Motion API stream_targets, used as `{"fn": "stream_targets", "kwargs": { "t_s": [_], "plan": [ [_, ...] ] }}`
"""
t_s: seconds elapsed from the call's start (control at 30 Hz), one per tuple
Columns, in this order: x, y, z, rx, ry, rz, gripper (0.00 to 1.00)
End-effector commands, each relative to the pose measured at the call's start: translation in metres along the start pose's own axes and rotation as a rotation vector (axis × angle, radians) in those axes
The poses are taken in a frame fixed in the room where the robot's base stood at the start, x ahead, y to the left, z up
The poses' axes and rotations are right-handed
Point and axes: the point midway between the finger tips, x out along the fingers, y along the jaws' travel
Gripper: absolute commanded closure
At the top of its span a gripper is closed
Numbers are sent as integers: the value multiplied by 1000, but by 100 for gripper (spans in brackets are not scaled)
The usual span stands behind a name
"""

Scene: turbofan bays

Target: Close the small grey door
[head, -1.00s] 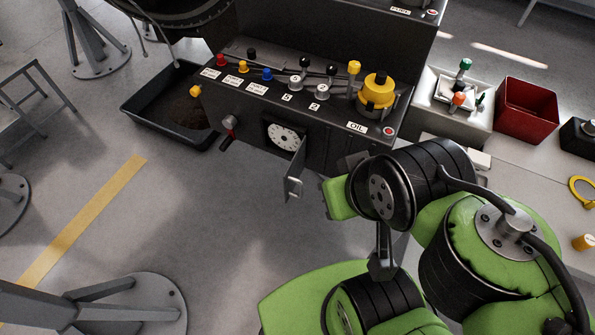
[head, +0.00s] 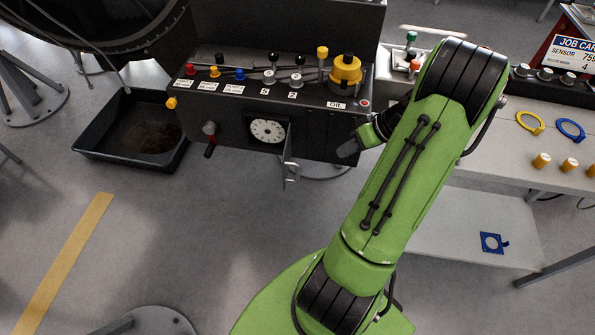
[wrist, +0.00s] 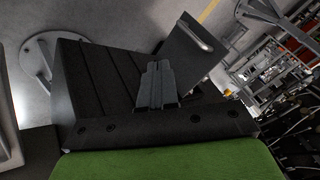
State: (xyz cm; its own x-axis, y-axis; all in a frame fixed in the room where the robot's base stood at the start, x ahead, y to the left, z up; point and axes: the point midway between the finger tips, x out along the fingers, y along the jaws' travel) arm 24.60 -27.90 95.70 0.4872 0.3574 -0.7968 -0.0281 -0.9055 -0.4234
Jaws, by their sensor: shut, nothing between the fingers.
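The small grey door (head: 288,157) is on the front of the black console. It stands open, swung outward from the right side of a recess with a white dial (head: 267,131), and a bar handle (head: 293,171) shows on it. My gripper (head: 346,150) is shut and empty, to the right of the door and close to the console front, partly hidden by my arm. In the wrist view the shut fingers (wrist: 157,68) point toward a grey plate with a handle, which looks like the door (wrist: 186,50). I cannot tell whether they touch.
The console top carries coloured levers and a yellow cap (head: 345,70). A black tray (head: 100,150) lies on the floor at left. A pale bench (head: 490,145) stands at right.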

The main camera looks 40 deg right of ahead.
Motion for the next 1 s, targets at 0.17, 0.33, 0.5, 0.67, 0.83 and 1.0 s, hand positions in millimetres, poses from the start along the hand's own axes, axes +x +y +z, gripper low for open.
{"fn": "stream_targets", "kwargs": {
  "t_s": [0.17, 0.33, 0.5, 0.67, 0.83, 1.0],
  "plan": [
    [34, -1, 0, -2, -4, -5, 100],
    [73, -1, 1, -1, -6, -5, 100],
    [102, -10, 0, -2, -5, -2, 100],
    [112, -31, 0, -1, -4, -1, 100],
    [115, -37, 0, 0, -5, 1, 100],
    [115, -37, 0, 0, -5, 1, 100]
  ]
}}
